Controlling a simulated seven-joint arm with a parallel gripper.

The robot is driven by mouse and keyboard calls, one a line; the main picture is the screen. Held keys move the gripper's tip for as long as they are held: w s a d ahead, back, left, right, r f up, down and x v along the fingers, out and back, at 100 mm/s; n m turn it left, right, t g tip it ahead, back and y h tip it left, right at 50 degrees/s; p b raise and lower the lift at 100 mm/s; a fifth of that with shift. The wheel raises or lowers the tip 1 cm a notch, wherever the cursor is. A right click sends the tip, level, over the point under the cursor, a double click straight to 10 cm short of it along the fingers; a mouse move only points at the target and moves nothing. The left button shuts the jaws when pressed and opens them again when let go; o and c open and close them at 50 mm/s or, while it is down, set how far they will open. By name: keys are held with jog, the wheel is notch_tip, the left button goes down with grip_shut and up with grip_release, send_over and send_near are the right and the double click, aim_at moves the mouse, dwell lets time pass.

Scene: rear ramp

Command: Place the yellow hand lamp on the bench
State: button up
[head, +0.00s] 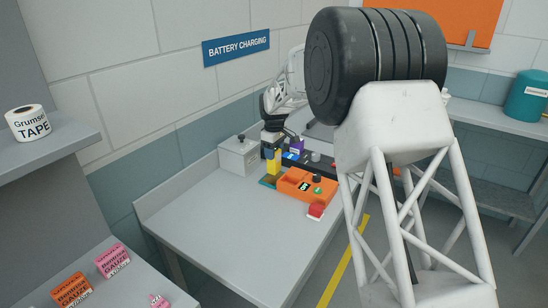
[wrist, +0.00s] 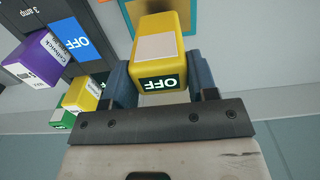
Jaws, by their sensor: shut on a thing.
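The yellow hand lamp (wrist: 160,52) is a yellow block with a pale panel and a lit "OFF" display on its end. My gripper (wrist: 158,85) is shut on it, with a blue-grey finger on each side. In the head view the lamp (head: 274,164) is upright over the back of the grey bench (head: 215,230), left of an orange case. My gripper (head: 270,152) is at it there, partly hidden by the dark wrist above. I cannot tell whether the lamp's base touches the surface below.
A teal-edged pad (head: 267,182) lies near the lamp. The orange case (head: 308,186), a red item (head: 316,211) and a white box (head: 238,157) stand around it. A dark unit (wrist: 72,35), purple box (wrist: 38,60) and yellow-and-green box (wrist: 78,97) are close left. The front bench is clear.

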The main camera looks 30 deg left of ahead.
jog(key=shift+f, duration=1.25)
jog(key=shift+f, duration=0.1)
jog(key=o, duration=1)
jog(key=shift+f, duration=0.1)
notch_tip(320, 180, up, 12)
jog(key=shift+f, duration=0.1)
jog(key=shift+r, duration=0.3)
